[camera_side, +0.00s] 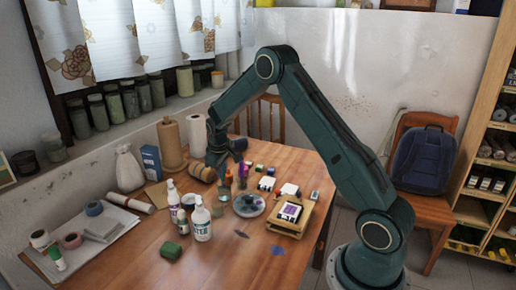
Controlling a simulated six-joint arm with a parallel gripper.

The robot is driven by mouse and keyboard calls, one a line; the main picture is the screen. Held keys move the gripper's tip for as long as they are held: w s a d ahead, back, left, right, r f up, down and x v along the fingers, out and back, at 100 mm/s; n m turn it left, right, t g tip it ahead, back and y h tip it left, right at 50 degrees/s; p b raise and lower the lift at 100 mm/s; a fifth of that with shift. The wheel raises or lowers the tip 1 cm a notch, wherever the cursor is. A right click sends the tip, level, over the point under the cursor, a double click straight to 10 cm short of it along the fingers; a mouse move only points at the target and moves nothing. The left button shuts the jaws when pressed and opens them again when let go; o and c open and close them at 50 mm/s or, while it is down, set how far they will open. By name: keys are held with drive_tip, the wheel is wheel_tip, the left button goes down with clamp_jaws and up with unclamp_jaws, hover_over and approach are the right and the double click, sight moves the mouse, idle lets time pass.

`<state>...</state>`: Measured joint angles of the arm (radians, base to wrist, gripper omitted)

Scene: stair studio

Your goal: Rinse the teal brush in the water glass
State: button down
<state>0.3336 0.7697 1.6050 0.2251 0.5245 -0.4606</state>
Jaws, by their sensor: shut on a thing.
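My gripper (222,173) points down over the back part of the wooden table, among small bottles and jars. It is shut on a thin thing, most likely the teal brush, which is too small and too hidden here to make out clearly. What looks like the water glass (223,193) stands just below the gripper, small and pale greenish. I cannot tell whether the brush tip is inside the glass or above it.
A round palette (248,206) with dark paint lies right of the glass. A wooden stand (290,216) with a purple print is further right. White bottles (201,222) stand in front, a paper roll (170,143) behind. The table's front right is mostly clear.

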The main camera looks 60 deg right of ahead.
sight(224, 180)
drive_tip(key=shift+f, duration=1.65)
drive_tip(key=shift+s, duration=0.35)
drive_tip(key=shift+w, duration=0.25)
drive_tip(key=shift+w, duration=0.3)
drive_tip(key=shift+s+d, duration=0.25)
drive_tip(key=shift+d, duration=0.1)
drive_tip(key=shift+a, duration=0.65)
drive_tip(key=shift+d, duration=0.3)
idle(0.7)
